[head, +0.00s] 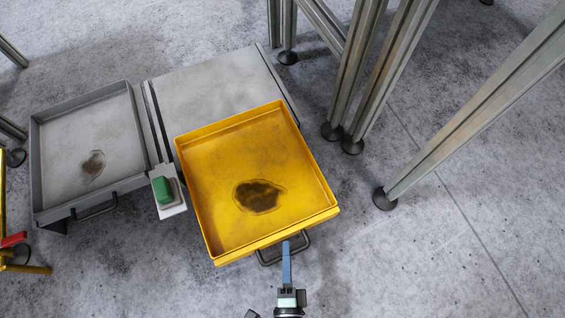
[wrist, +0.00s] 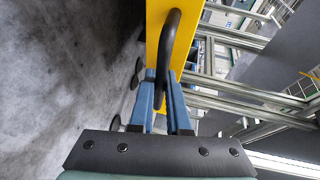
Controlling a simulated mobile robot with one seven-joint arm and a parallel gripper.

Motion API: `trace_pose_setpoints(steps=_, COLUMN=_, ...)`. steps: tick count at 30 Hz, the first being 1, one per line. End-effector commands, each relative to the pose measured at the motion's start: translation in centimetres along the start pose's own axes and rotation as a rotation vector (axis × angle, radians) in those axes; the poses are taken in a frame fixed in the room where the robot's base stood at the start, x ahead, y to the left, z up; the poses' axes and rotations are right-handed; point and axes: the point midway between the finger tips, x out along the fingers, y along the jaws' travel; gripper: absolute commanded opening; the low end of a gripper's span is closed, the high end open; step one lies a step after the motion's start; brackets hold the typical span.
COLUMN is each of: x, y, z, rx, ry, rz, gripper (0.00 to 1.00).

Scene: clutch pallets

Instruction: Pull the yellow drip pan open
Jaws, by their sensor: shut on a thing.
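The yellow drip pan (head: 215,165) is a square shallow tray with a dark stain on its floor. It juts well out from the front of a grey flat-topped unit (head: 215,85), with its back part by the unit's edge. Its dark bar handle (head: 305,241) is on the front wall. My gripper (head: 287,248) is at the handle, with its blue fingers shut on the bar. In the wrist view the fingers (wrist: 163,80) close around the dark handle (wrist: 178,28), in front of the yellow front wall (wrist: 153,25).
A grey pan (head: 60,135) with its own handle stands at the left. A green button box (head: 163,188) sits between the two pans. Metal frame legs (head: 375,70) stand at the back right, and a slanted leg (head: 460,125) at the right. The floor in front is clear.

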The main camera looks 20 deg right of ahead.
Motion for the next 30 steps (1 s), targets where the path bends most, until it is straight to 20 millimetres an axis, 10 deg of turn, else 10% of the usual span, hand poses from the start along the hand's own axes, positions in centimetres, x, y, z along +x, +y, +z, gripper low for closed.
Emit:
trace_pose_setpoints(steps=10, x=-0.1, y=-0.1, z=0.2, rx=-0.001, ry=-0.006, rz=-0.002, gripper=0.0)
trace_pose_setpoints(steps=15, x=-0.1, y=-0.1, z=0.1, rx=-0.001, ry=-0.005, rz=-0.001, gripper=0.44)
trace_pose_setpoints(steps=30, x=-2.2, y=-0.2, z=0.0, rx=-0.002, ry=-0.003, rz=0.004, gripper=0.45)
